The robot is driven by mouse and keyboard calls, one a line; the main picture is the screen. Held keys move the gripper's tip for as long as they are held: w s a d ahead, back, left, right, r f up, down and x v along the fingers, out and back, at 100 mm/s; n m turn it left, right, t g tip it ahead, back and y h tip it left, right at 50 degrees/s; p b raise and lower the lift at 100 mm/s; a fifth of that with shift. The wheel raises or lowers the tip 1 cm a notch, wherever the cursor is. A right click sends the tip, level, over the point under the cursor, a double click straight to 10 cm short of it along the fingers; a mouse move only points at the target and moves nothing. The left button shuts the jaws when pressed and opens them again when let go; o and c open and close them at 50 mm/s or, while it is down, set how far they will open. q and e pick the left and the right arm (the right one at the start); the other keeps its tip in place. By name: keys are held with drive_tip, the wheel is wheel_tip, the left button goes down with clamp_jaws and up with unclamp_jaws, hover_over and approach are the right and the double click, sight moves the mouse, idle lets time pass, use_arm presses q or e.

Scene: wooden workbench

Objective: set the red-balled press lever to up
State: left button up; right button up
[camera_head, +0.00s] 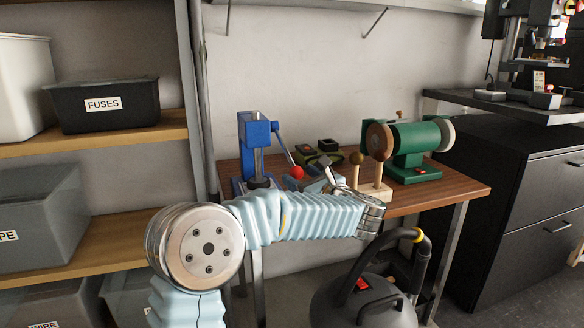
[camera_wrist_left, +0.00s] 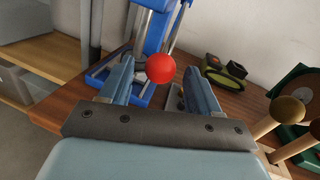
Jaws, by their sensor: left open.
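The blue press (camera_head: 257,140) stands at the back left of the workbench. Its lever (camera_head: 284,148) slopes down to the right and ends in a red ball (camera_head: 297,172). My left gripper (camera_head: 325,172) is just right of the ball in the head view, partly hidden behind my forearm. In the left wrist view the red ball (camera_wrist_left: 160,68) appears between the tips of the two open fingers, with a gap on each side. I cannot tell the exact depth between ball and fingertips. My right gripper is not in view.
Wooden pegs with round tops (camera_head: 355,158) and a green bench grinder (camera_head: 414,143) stand to the right on the workbench (camera_head: 455,183). A small dark green object (camera_wrist_left: 222,72) lies behind the ball. A grey vacuum (camera_head: 365,300) stands in front, shelves at left.

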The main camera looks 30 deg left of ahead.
sight(286, 148)
use_arm(q)
drive_tip(key=shift+p+x, duration=0.3)
drive_tip(key=shift+x, duration=1.95)
clamp_jaws()
